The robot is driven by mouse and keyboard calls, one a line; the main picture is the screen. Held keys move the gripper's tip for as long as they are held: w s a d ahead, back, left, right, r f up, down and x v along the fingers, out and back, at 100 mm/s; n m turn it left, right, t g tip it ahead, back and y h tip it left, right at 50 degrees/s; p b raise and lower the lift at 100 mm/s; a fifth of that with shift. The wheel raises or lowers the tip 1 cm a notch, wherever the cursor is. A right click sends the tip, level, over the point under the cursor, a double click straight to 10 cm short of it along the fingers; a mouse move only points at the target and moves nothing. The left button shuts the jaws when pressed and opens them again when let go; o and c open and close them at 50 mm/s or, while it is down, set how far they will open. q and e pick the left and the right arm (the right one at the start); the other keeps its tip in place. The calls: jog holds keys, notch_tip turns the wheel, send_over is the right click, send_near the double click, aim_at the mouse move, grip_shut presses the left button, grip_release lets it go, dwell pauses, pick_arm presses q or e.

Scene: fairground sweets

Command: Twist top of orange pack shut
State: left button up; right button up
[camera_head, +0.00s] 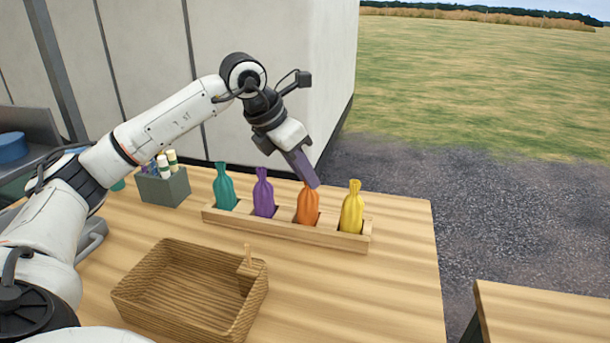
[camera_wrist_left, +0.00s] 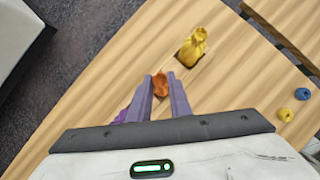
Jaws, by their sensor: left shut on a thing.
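The orange pack (camera_head: 307,207) stands upright in a slot of the wooden rack (camera_head: 275,231), between the purple and yellow packs. My left gripper (camera_head: 314,184) comes down from above and is shut on its top, which the fingers hide in the head view. In the left wrist view the orange pack (camera_wrist_left: 160,85) shows between the two purple-grey fingers of the left gripper (camera_wrist_left: 161,90). I cannot tell how far its top is twisted. My right gripper is not in view.
The teal pack (camera_head: 224,188), purple pack (camera_head: 263,194) and yellow pack (camera_head: 352,208) stand in the same rack. A wicker basket (camera_head: 140,300) sits in front, and a grey box (camera_head: 163,190) of bottles stands at the left. The table's right side (camera_head: 410,270) is clear.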

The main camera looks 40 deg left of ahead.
pick_arm(q)
jog(key=m+h+p, duration=0.1)
jog(key=m, duration=0.2)
jog(key=shift+d+r+m+g+h+p, duration=0.1)
jog(key=shift+m+g+h+p, duration=0.2)
jog(key=shift+m+h+p, duration=0.1)
jog(key=shift+m+g+h+p, duration=0.65)
jog(key=shift+m+p, duration=0.75)
jog(key=shift+m, duration=0.4)
jog(key=shift+f+m, duration=0.25)
jog(key=shift+m, duration=0.05)
jog(key=shift+s, duration=0.1)
jog(key=o, duration=0.7)
jog(key=shift+c, duration=0.2)
jog(key=shift+r, duration=0.15)
